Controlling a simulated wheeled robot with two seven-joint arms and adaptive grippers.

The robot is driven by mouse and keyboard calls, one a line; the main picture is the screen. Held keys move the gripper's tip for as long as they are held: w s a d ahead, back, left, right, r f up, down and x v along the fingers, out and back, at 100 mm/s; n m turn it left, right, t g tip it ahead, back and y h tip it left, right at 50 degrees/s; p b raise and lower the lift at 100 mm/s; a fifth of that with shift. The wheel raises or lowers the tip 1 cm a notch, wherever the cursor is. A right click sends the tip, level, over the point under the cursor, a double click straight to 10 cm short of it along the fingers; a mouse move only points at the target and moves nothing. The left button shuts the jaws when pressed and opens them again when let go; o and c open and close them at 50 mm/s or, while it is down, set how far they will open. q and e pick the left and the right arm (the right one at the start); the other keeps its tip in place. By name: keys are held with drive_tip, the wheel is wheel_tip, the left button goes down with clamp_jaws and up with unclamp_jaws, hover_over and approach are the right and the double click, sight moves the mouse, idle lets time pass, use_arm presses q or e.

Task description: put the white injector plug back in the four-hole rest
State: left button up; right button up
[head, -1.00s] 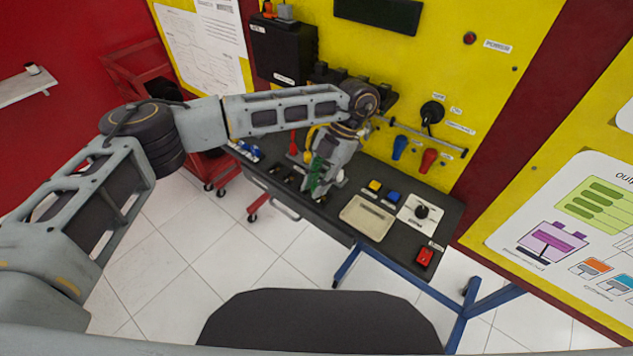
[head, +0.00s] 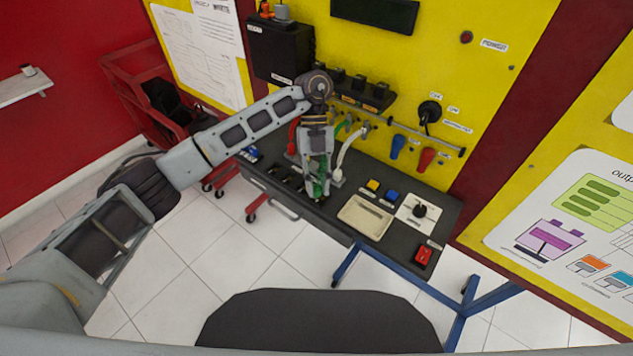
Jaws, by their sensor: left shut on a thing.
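My left gripper (head: 318,194) points down over the bench and is shut. Green parts (head: 326,162) show between and beside its fingers, and a green hose runs down behind it, so it appears shut on the green injector plug. The white injector plug (head: 337,178) stands just right of the gripper, its white hose (head: 346,150) arching down from the wall rail. It looks apart from the fingers. A red plug (head: 292,138) stands to the left. The four-hole rest is largely hidden by my gripper, so I cannot tell which holes are filled. My right gripper is not in view.
The dark bench carries a beige tray (head: 366,217), yellow and blue buttons, a white plate with a black knob (head: 420,210) and a red switch (head: 424,256). The yellow panel with its rail stands behind. A red cart (head: 150,90) is at the left.

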use_arm(q)
drive_tip(key=n+h, duration=0.2)
drive_tip(key=n, duration=0.2)
drive_tip(key=shift+t, duration=0.3)
drive_tip(key=n+t+h, duration=0.1)
drive_tip(key=n+h, duration=0.1)
drive_tip(key=n, duration=0.1)
drive_tip(key=shift+n+h, duration=0.3)
drive_tip(key=shift+n, duration=0.1)
drive_tip(key=n+t+h, duration=0.1)
drive_tip(key=n, duration=0.1)
drive_tip(key=n+t+h, duration=0.1)
drive_tip(key=n, duration=0.1)
drive_tip(key=shift+d+r+n+t, duration=0.1)
drive_tip(key=shift+n+t, duration=0.3)
drive_tip(key=shift+n+t+h, duration=0.4)
drive_tip(key=shift+n+t, duration=0.1)
drive_tip(key=shift+n, duration=0.1)
